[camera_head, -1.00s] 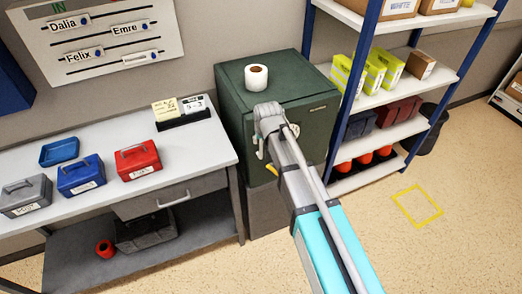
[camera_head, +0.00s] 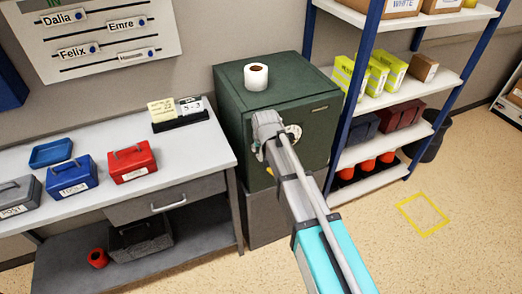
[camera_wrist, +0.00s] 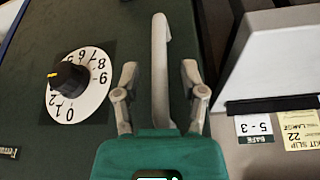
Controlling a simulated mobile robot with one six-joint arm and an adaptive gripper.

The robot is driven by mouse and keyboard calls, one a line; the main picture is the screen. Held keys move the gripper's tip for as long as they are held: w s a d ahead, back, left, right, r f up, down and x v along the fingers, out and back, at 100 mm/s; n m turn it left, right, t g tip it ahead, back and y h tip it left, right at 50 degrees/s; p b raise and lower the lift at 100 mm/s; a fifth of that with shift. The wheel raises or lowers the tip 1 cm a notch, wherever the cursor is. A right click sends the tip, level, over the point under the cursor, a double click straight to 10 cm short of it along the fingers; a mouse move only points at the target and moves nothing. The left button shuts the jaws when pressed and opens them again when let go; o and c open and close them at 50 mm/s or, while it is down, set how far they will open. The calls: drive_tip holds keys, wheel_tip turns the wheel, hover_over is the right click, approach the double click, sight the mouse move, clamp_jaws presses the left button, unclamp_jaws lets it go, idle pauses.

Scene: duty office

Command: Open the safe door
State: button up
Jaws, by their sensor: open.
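The dark green safe (camera_head: 290,90) stands on a grey base between the table and the shelf rack, its door shut. In the wrist view the safe door (camera_wrist: 60,130) fills the left and middle. A white dial (camera_wrist: 77,85) with a black knob and yellow pointer sits on it, left of a long pale handle (camera_wrist: 160,75). My gripper (camera_wrist: 160,78) is open, with one finger on each side of the handle. I cannot tell whether the fingers touch it. In the head view my arm partly covers the door; the dial (camera_head: 294,132) shows beside it.
A white roll (camera_head: 256,77) stands on the safe. The table (camera_head: 205,145) at left holds red, blue and grey cash boxes and a card holder (camera_head: 178,115). The shelf rack (camera_head: 350,155) stands close on the right. Floor near the yellow square (camera_head: 424,214) is clear.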

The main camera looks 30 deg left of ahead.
idle(0.3)
clamp_jaws()
drive_tip(key=shift+s, duration=0.1)
